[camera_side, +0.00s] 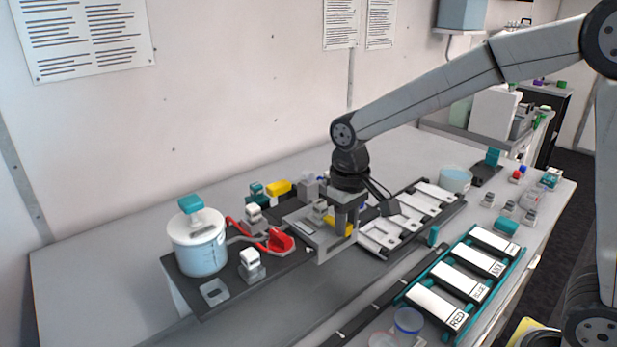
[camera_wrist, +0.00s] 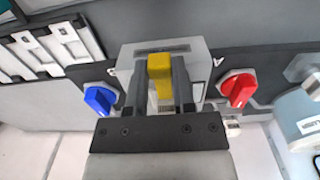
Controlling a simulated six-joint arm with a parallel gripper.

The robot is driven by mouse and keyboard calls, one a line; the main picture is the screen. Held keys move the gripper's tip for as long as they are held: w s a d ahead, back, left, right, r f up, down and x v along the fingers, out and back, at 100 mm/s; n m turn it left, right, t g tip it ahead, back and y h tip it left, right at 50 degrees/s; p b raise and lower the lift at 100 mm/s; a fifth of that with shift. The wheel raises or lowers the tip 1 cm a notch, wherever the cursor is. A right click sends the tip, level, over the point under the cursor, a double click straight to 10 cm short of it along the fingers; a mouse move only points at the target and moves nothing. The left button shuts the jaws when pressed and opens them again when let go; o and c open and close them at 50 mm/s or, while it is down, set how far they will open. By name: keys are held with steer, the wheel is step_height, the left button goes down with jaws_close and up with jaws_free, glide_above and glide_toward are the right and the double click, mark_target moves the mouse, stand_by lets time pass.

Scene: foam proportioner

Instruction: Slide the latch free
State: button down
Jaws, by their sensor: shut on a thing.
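A yellow block-shaped piece, which I take to be the latch (camera_wrist: 160,68), sits on a grey housing (camera_wrist: 135,62) in the wrist view. My gripper (camera_wrist: 159,88) is shut on it, with one dark finger on each side. In the side view my gripper (camera_side: 346,212) points down at the grey housing (camera_side: 312,236) in the middle of the bench. A bit of yellow shows beside the fingers there. How far the latch sits in its slot is hidden by the fingers.
In the wrist view a blue knob (camera_wrist: 100,99) is left of the gripper and a red knob (camera_wrist: 238,90) right. In the side view a white pot (camera_side: 198,245) stands left. A rack with white panels (camera_side: 410,215) and a labelled teal rack (camera_side: 468,268) lie right.

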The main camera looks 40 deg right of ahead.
steer(key=shift+s, duration=0.9)
steer(key=shift+c, duration=2.2)
jaws_free()
steer(key=shift+r, duration=0.1)
step_height(320, 180, up, 8)
steer(key=shift+f, duration=0.25)
